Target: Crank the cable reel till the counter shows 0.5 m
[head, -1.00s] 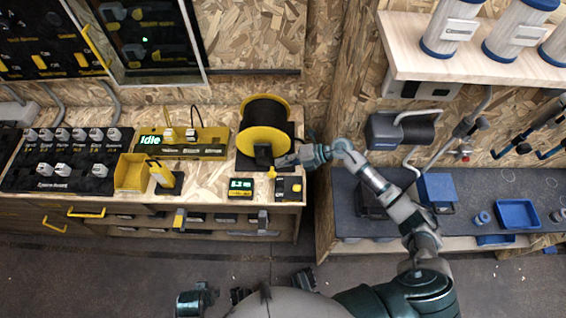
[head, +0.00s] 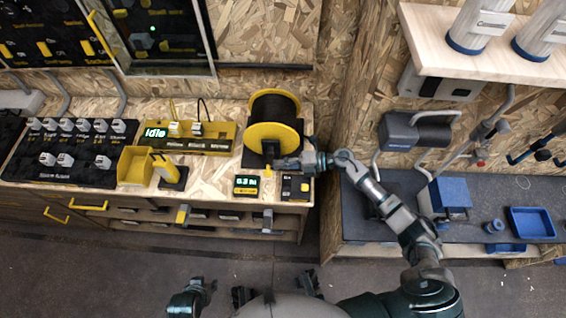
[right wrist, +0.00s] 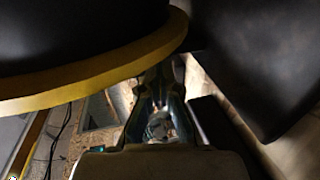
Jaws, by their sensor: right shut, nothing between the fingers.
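The cable reel (head: 273,132), a black drum with yellow flanges, stands at the right end of the wooden bench. Its yellow flange also fills the upper left of the right wrist view (right wrist: 100,78). The counter (head: 246,186) is a small dark box in front of it; its lit digits are small and look like 0.3 m. My right gripper (head: 287,163) is at the reel's lower right side; in the right wrist view its fingers (right wrist: 163,85) are together with nothing between them, just below the flange. The crank handle is not clearly visible. My left gripper (head: 208,287) is low, away from the bench.
A black box with a yellow label (head: 295,187) sits right of the counter. A yellow panel reading "Idle" (head: 190,138), a yellow bin (head: 135,166) and a switch board (head: 70,152) stand to the left. A blue box (head: 450,193) and blue tray (head: 531,223) lie on the right-hand bench.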

